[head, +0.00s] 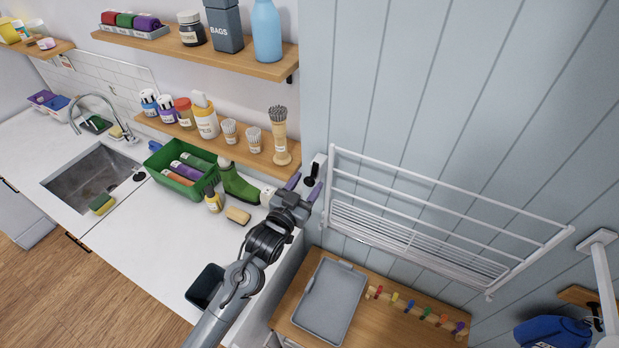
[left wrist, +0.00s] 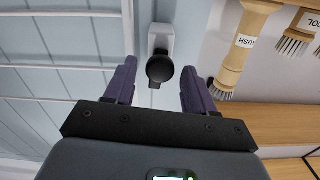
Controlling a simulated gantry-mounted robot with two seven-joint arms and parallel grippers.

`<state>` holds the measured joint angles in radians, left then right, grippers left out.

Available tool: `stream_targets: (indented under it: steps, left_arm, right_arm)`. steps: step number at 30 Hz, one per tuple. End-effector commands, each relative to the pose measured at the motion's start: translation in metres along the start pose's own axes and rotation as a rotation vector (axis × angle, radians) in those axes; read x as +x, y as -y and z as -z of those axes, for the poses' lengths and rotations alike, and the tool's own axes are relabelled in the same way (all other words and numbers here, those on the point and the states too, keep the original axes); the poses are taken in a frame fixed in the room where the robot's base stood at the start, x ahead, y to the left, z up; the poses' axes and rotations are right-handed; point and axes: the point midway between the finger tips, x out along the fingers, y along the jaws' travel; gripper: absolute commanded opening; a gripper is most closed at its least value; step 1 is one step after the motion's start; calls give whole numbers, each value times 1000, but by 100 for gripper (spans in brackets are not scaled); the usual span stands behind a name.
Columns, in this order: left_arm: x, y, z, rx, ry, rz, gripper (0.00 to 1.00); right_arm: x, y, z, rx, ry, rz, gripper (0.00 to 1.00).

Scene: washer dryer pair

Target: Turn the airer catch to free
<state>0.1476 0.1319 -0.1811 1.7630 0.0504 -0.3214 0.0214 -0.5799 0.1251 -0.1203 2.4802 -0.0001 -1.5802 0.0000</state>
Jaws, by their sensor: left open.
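The airer catch (head: 313,172) is a black knob on a white plate, fixed to the wall beside the left end of the white folding airer (head: 430,215). In the left wrist view the catch (left wrist: 159,66) shows a round black knob with a short black tab pointing down in the picture. My left gripper (head: 305,186) is open, with its purple fingers pointing at the catch. In the wrist view the knob lies between the fingertips, with a gap on both sides. I cannot tell how far ahead of the fingertips it is. My right gripper is out of view.
A lower wooden shelf (head: 235,145) holds bottles and brushes, including a tall wooden brush (head: 279,138) close to the catch. A green spray bottle (head: 238,183) and a sponge (head: 238,215) are on the white counter near my arm. A grey tray (head: 328,300) lies below the airer.

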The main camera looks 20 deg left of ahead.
Motion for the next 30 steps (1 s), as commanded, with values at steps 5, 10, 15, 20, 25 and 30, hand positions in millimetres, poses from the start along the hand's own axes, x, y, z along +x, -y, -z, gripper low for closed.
stream_targets:
  steps: [5,10,15,20,25,30]
  left_arm:
    - [15,0,0,0,1,0,55]
    - [20,0,0,0,0,-1,55]
    - [20,0,-1,0,1,-1,55]
    - [20,0,-1,0,1,-1,40]
    - [20,0,-1,0,1,-1,14]
    - [20,0,0,-28,1,-1,3]
  right_arm:
    - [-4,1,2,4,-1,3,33]
    - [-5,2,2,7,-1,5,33]
    - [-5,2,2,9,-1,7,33]
    - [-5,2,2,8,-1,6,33]
    - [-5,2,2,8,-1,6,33]
    - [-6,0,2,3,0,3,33]
